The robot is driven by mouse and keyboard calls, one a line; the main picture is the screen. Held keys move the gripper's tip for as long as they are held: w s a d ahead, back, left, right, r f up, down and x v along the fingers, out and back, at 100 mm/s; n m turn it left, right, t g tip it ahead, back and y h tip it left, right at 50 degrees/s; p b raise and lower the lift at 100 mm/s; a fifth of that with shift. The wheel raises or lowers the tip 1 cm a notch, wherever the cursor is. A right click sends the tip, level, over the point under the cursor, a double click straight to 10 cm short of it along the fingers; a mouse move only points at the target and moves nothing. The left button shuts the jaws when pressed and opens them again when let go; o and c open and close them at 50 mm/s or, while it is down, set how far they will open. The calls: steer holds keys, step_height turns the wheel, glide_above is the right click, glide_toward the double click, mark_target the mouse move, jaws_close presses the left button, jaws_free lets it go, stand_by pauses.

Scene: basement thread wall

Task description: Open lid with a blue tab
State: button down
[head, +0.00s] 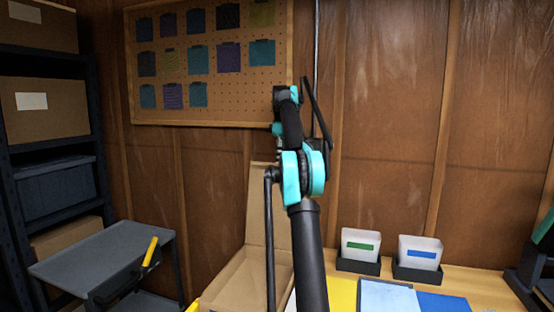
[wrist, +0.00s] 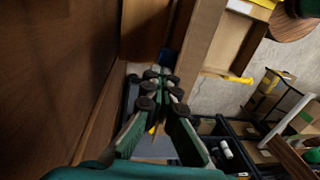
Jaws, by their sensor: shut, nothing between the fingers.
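A cardboard box (head: 233,287) stands on the table left of my arm in the head view, its tall cardboard lid (head: 263,205) raised about upright. In the wrist view, cardboard panels (wrist: 203,40) run close beside my gripper (wrist: 161,76). My gripper is shut and empty. A small dark blue patch (wrist: 169,60) shows just beyond the fingertips at a cardboard edge. It may be the blue tab; I cannot tell whether the fingers touch it. In the head view my arm hides the fingers, and no tab shows on the lid.
Two whitish holders in black bases stand right of my arm, one with a green label (head: 361,246), one with a blue label (head: 422,254). Coloured sheets (head: 440,302) lie in front. A grey cart (head: 105,252) stands left, below a pegboard (head: 275,60). Wooden wall panels close the back.

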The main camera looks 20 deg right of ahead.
steer(key=shift+w+d+f, duration=0.2)
steer(key=shift+f, duration=0.5)
steer(key=shift+w+d+f, duration=0.15)
steer(key=shift+d+f, duration=0.05)
steer(key=shift+f, duration=0.5)
steer(key=c, duration=1.7)
jaws_free()
steer(key=shift+o, duration=0.5)
steer(key=shift+w+d+f+g, duration=0.15)
steer(key=shift+f+g, duration=0.15)
steer(key=shift+o, duration=1)
steer(key=shift+w+d+f, duration=0.4)
steer(key=shift+d, duration=0.1)
steer(key=shift+s+r, duration=0.2)
steer(key=shift+s, duration=0.1)
steer(key=shift+c, duration=1)
steer(key=shift+a, duration=0.2)
steer(key=shift+w+a+r, duration=0.15)
steer(key=shift+w+a, duration=0.05)
steer(key=shift+a, duration=0.15)
